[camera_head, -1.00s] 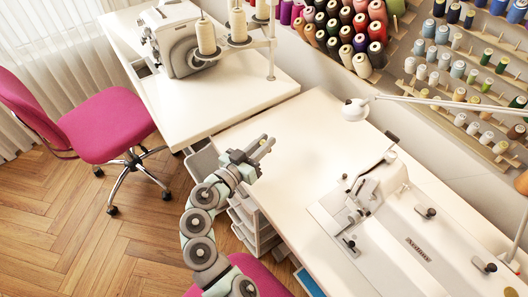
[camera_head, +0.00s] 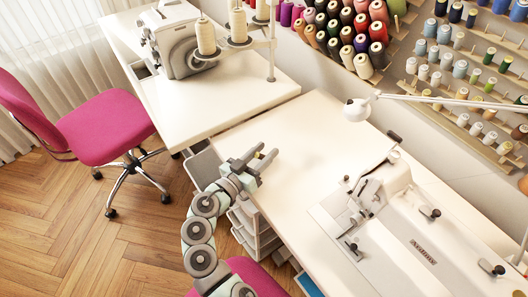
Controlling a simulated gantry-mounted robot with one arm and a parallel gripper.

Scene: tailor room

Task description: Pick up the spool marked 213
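My gripper (camera_head: 264,154) is over the left front part of the sewing table (camera_head: 287,137). Its two fingers point up and right, with a gap between them and nothing in it. Many thread spools stand on the wall rack (camera_head: 407,66) at the upper right: large coloured cones (camera_head: 361,66) on the left, and smaller spools (camera_head: 459,69) on the right. Cream cones (camera_head: 206,37) stand on the overlock machine's thread stand. No number can be read on any spool, so I cannot tell which is 213. My gripper is well apart from all of them.
A white sewing machine (camera_head: 390,225) is set into the table on the right. A lamp arm (camera_head: 440,99) with a white head reaches across before the rack. The overlock machine (camera_head: 172,42) stands on the far table. A pink chair (camera_head: 105,127) is at the left.

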